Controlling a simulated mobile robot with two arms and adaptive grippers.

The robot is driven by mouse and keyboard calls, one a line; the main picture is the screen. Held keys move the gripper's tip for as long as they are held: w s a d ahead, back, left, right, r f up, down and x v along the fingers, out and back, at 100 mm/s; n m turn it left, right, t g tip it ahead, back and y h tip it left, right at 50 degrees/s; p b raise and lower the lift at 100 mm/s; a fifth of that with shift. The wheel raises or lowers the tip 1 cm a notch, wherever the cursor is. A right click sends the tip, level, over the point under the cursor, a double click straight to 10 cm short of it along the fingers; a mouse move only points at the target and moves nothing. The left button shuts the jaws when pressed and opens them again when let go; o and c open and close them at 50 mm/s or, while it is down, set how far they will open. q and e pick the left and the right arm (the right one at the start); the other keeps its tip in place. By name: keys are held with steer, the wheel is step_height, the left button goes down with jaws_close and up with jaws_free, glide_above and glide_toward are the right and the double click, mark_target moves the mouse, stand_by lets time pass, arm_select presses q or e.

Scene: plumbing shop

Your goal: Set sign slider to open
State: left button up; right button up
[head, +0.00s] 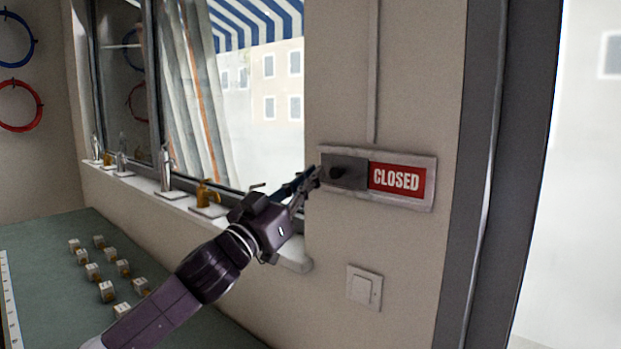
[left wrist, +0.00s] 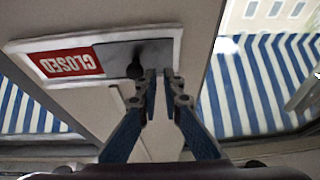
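The sign (head: 433,190) is a grey-framed plate on the wall, tilted a little in the head view. Its red panel (head: 397,180) reads CLOSED on the right half. A dark grey slider plate (head: 344,170) with a round black knob (head: 337,172) covers the left half. The sign shows upside down in the left wrist view, with the slider (left wrist: 118,56) and its knob (left wrist: 135,70). My left gripper (head: 314,178) is at the sign's left end. Its fingertips (left wrist: 159,74) are nearly together, just beside the knob; contact cannot be told. My right gripper is not in view.
A light switch (head: 364,287) is below the sign. A window sill (head: 150,194) with several taps, one a brass dispenser (head: 206,193), runs left of the sign. A green counter (head: 50,250) holds several small fittings. A dark door frame (head: 490,180) stands at right.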

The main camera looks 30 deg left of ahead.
arm_select(q)
steer(key=o, duration=0.6)
steer(key=shift+s, duration=0.25)
steer(key=shift+a+r+v, duration=0.1)
steer(key=shift+a+v, duration=0.4)
steer(key=shift+v, duration=1.7)
steer(key=shift+a+r+v, duration=0.15)
steer(key=shift+a+v, duration=0.35)
steer(key=shift+v, duration=1.7)
steer(key=shift+a+r+v, duration=0.1)
steer(key=shift+a+v, duration=0.35)
steer(key=shift+v, duration=1.75)
